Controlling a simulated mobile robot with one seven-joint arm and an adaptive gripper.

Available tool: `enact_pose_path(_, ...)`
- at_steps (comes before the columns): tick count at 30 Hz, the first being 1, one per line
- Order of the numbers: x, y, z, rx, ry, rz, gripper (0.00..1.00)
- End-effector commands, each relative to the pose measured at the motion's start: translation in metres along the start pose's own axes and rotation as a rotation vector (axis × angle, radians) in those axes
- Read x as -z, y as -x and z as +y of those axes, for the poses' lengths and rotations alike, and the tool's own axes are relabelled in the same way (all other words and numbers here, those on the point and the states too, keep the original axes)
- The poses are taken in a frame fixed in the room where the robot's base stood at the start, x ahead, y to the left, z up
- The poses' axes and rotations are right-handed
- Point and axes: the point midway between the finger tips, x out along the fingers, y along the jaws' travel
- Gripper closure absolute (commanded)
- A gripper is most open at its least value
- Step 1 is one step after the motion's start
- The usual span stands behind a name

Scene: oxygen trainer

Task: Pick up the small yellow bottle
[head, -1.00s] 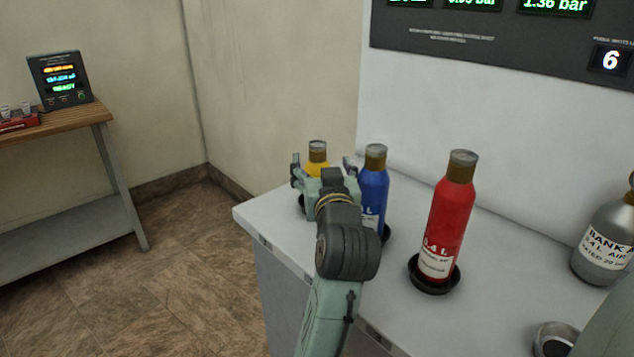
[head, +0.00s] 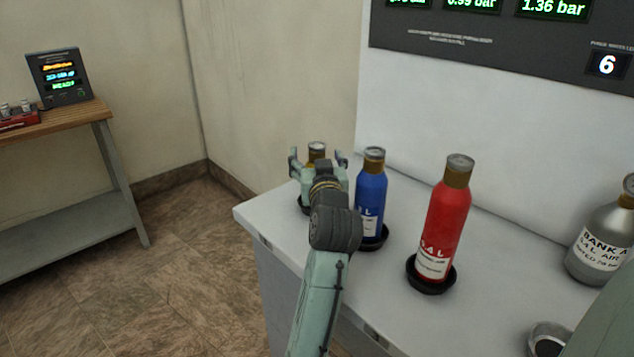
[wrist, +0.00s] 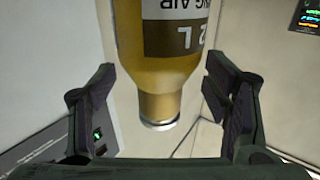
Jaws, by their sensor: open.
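The small yellow bottle (head: 317,151) stands at the far left corner of the white counter, mostly hidden behind my gripper in the head view. Only its cap and neck show there. In the wrist view the yellow bottle (wrist: 165,72) appears upside down, with a brown and white label, between my two fingers. My gripper (head: 318,160) is open, with one finger on each side of the bottle. In the wrist view my gripper (wrist: 163,100) shows a gap between each finger and the bottle's neck.
A blue bottle (head: 371,195) stands close to the right of my gripper. A larger red bottle (head: 446,220) in a black ring stands further right, then a grey tank (head: 603,240). The white counter (head: 400,300) ends at its left edge. A wooden-topped bench (head: 75,116) is far left.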

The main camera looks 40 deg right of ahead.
Motion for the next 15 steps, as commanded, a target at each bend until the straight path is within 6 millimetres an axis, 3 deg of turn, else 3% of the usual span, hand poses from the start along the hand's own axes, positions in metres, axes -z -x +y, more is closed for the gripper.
enact_pose_path(15, -0.0001, 0.0003, 0.0003, 0.0, 0.0, 0.0, 0.63)
